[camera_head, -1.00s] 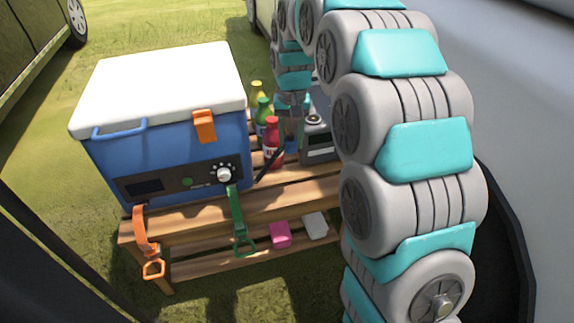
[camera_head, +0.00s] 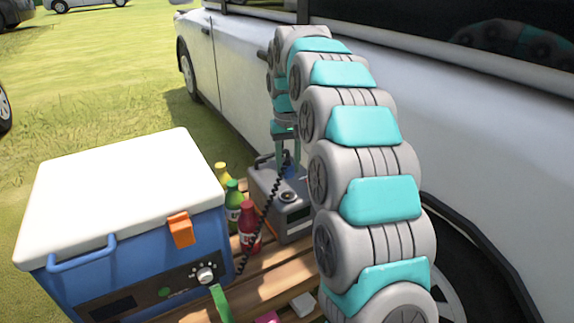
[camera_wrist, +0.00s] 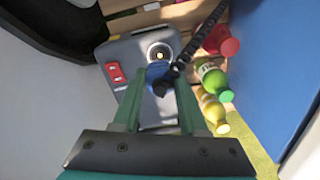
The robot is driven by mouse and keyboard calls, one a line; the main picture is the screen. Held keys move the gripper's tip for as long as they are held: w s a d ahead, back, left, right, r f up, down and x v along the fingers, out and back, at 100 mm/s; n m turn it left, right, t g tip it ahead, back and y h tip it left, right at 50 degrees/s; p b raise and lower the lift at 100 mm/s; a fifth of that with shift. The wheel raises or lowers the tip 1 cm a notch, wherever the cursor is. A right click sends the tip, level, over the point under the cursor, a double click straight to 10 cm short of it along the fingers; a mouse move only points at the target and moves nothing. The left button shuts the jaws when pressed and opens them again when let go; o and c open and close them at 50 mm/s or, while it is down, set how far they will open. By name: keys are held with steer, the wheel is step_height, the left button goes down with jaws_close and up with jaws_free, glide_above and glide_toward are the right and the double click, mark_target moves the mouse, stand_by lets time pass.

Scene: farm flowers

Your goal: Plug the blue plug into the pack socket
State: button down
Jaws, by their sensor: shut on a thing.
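The blue plug (camera_wrist: 157,73) is between my green fingertips in the wrist view, with a black coiled cord (camera_wrist: 192,50) running from it. My gripper (camera_wrist: 156,88) is shut on the plug. The pack is a grey box (camera_head: 262,187) on the wooden bench, and its top also shows in the wrist view (camera_wrist: 125,50). The round, light-ringed pack socket (camera_wrist: 160,51) shows just beyond the plug. I cannot tell the height gap between them.
A blue cooler with a white lid (camera_head: 125,185) stands left on the wooden bench (camera_head: 265,285). Red (camera_head: 249,230), green (camera_head: 233,205) and yellow (camera_head: 222,175) bottles stand between cooler and pack. A white van (camera_head: 235,75) is close behind the pack.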

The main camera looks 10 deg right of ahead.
steer(key=shift+f, duration=0.2)
steer(key=shift+f+b, duration=1.35)
steer(key=shift+f, duration=1.3)
steer(key=shift+p, duration=0.35)
steer(key=shift+f, duration=0.6)
stand_by(0.4)
steer(key=shift+c, duration=1.8)
jaws_free()
